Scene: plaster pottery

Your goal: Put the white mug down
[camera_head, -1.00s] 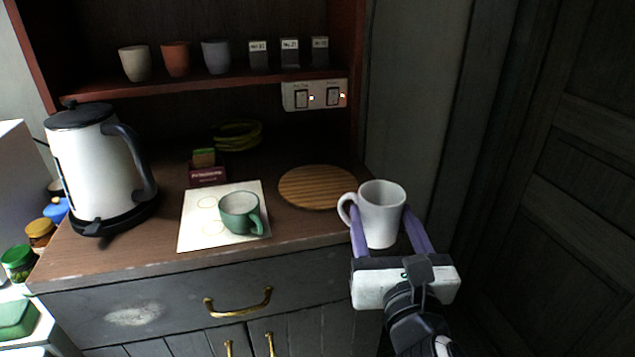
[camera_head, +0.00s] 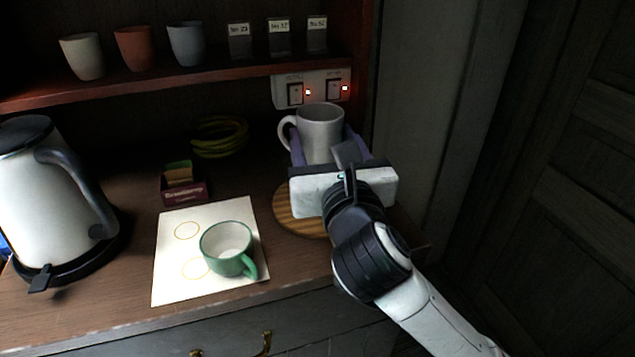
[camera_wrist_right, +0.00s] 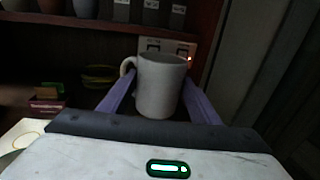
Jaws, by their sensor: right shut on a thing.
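The white mug (camera_head: 320,134) is upright between the purple fingers of my right gripper (camera_head: 324,150), which is shut on it. My gripper's body covers part of the board and the mug's lower part. In the right wrist view the mug (camera_wrist_right: 160,86) sits between both fingers, its handle to the left. My left gripper does not show.
A green mug (camera_head: 228,248) stands on a white sheet (camera_head: 175,275) with ring outlines. A small box (camera_head: 184,188), yellow-green coils (camera_head: 218,136) and a kettle (camera_head: 55,195) are on the counter. A shelf (camera_head: 200,84) holding cups overhangs the back. A switch panel (camera_head: 312,90) is behind the mug.

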